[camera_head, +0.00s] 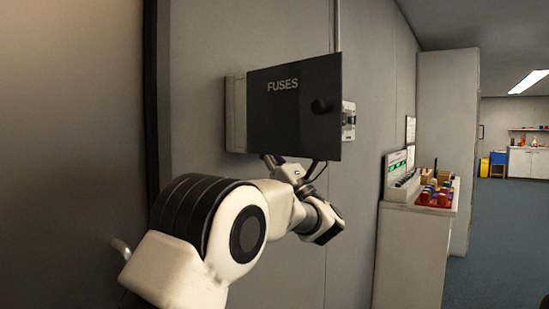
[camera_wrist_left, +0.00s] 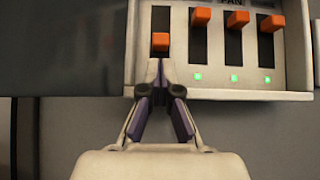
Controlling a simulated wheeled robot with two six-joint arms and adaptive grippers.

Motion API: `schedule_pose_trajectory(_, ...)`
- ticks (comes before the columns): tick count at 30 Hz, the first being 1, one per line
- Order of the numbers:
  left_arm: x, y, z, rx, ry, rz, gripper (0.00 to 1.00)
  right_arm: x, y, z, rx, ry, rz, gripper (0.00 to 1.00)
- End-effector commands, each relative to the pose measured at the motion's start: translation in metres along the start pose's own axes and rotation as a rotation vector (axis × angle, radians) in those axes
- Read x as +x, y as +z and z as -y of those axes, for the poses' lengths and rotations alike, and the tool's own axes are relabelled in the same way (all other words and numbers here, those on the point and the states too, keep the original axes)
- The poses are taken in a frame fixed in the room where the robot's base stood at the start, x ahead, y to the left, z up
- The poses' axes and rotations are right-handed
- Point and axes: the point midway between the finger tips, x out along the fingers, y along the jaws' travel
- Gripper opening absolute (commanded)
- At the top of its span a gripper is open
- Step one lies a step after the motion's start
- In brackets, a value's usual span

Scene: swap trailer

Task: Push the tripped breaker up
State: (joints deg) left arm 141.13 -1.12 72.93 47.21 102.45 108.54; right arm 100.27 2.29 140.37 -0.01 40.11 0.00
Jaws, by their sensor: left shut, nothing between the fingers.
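The fuse box (camera_wrist_left: 240,95) shows close up in the left wrist view, with a row of orange levers in dark slots. The leftmost lever (camera_wrist_left: 160,41) sits low in its slot and shows no lit green lamp below it. Three levers to its right (camera_wrist_left: 236,19) sit high, each with a green lamp below. My left gripper (camera_wrist_left: 160,66) is shut and empty, its tips just below the low lever; I cannot tell if they touch it. In the head view the gripper (camera_head: 292,165) is partly hidden behind the dark door marked FUSES (camera_head: 290,115). My right gripper is out of view.
The dark door stands open and also fills the upper left of the wrist view (camera_wrist_left: 60,50). A grey wall (camera_head: 200,60) lies behind the box. To the right, a cabinet (camera_head: 415,250) carries a rack and coloured items (camera_head: 437,193). Blue floor (camera_head: 500,240) is clear beyond.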

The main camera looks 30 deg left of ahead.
Motion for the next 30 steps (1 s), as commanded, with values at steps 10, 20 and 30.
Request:
schedule_pose_trajectory(10,0.023,0.000,0.000,0.001,-0.001,0.001,0.00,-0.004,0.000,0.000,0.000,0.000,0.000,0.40)
schedule_pose_trajectory(20,0.032,0.009,0.000,-0.002,0.002,0.001,0.00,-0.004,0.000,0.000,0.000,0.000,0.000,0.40)
schedule_pose_trajectory(30,0.053,0.031,0.000,0.000,0.000,0.001,0.00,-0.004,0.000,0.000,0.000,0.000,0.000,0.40)
